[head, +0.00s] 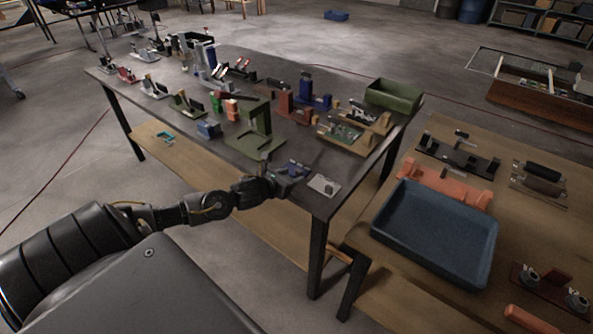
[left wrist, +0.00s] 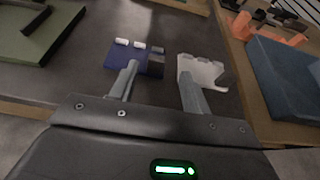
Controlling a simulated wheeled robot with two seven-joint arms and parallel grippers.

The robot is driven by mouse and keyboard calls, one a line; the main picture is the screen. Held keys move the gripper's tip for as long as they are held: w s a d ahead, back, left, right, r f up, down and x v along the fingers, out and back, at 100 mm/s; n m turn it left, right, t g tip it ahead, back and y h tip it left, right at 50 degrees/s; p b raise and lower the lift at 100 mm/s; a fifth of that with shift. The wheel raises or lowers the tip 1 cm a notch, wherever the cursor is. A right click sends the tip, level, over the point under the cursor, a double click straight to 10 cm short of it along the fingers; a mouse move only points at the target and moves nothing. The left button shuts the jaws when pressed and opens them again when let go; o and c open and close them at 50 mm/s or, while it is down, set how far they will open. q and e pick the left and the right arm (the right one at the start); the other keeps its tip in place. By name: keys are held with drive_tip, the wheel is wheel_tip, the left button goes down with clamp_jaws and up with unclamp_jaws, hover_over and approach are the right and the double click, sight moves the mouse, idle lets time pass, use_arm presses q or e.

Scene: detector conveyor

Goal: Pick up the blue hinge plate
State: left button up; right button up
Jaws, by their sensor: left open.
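The blue hinge plate (head: 297,167) lies on the dark table near its front corner, just beyond my left gripper (head: 283,177). In the left wrist view the blue hinge plate (left wrist: 122,57) is flat, with pale knuckles along its far edge and a dark block at its right end. My left gripper (left wrist: 159,72) is open with nothing between its fingers. Its left finger overlaps the plate in the picture; its right finger is in front of a light grey plate (left wrist: 205,72). I cannot tell whether either finger touches. My right gripper is not in view.
The light grey plate (head: 324,185) lies close to the right of the blue one. A green stand (head: 262,143) rises behind my left gripper. Many fixtures crowd the table further back. A second table with a blue tray (head: 395,255) stands at the right.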

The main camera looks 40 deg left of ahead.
sight(297, 172)
use_arm(q)
drive_tip(key=shift+w+a, duration=0.15)
drive_tip(key=shift+w, duration=0.15)
drive_tip(key=p+x, duration=0.1)
drive_tip(key=x, duration=0.2)
drive_tip(key=shift+w+a+f+p, duration=0.2)
drive_tip(key=shift+f+p, duration=0.05)
drive_tip(key=shift+p, duration=0.1)
drive_tip(key=shift+w+f, duration=0.3)
drive_tip(key=shift+w, duration=0.15)
clamp_jaws()
